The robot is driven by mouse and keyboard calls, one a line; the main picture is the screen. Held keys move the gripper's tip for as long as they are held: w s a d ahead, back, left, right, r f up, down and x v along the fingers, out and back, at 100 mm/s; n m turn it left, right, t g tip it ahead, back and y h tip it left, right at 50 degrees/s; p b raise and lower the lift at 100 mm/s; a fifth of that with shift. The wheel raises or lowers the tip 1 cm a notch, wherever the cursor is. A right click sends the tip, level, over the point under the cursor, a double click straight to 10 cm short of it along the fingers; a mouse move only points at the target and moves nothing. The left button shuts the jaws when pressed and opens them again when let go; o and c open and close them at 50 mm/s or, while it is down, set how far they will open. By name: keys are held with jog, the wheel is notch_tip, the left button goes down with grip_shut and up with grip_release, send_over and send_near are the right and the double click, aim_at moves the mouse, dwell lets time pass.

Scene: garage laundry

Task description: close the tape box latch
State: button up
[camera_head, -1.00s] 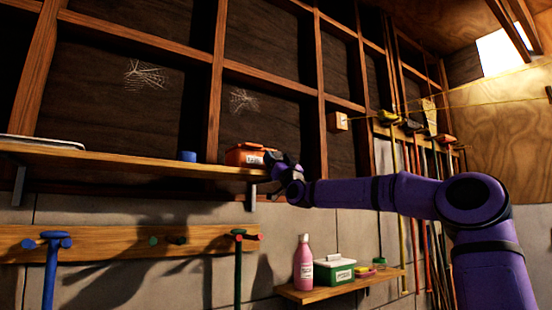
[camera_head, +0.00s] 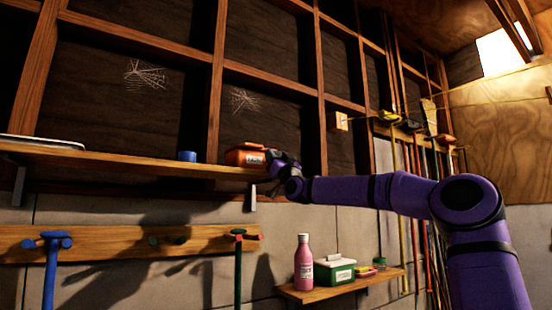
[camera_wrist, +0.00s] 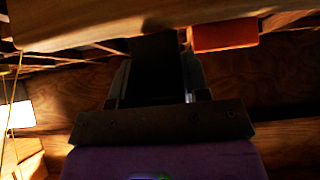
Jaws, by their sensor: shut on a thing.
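The tape box is a small orange box (camera_head: 245,155) with a white label, at the right end of the upper wooden shelf. My gripper (camera_head: 273,158) is at the box's right end, shut, its tips against that end. The latch itself is too small and too covered by my gripper to make out, so its position cannot be told. In the wrist view an orange block, the box (camera_wrist: 224,35), shows at the top, right of my dark gripper (camera_wrist: 155,55). The fingertips' contact is in shadow there.
The upper shelf (camera_head: 120,160) also holds a blue cup (camera_head: 187,156) left of the box. Below, a small shelf (camera_head: 320,293) carries a pink bottle (camera_head: 303,265) and a green box (camera_head: 333,274). Tools hang on a rail (camera_head: 110,240) at lower left.

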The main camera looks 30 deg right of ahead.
jog(key=shift+r, duration=0.1)
jog(key=g, duration=0.1)
jog(key=r+g, duration=0.1)
jog(key=g, duration=0.1)
jog(key=shift+w+g, duration=0.2)
jog(key=shift+g, duration=0.1)
jog(key=shift+w+r+g, duration=0.25)
jog(key=shift+g, duration=0.7)
jog(key=shift+w+r+g, duration=0.25)
jog(key=shift+g, duration=0.7)
jog(key=o, duration=0.9)
jog(key=shift+a, duration=0.1)
jog(key=shift+f, duration=0.1)
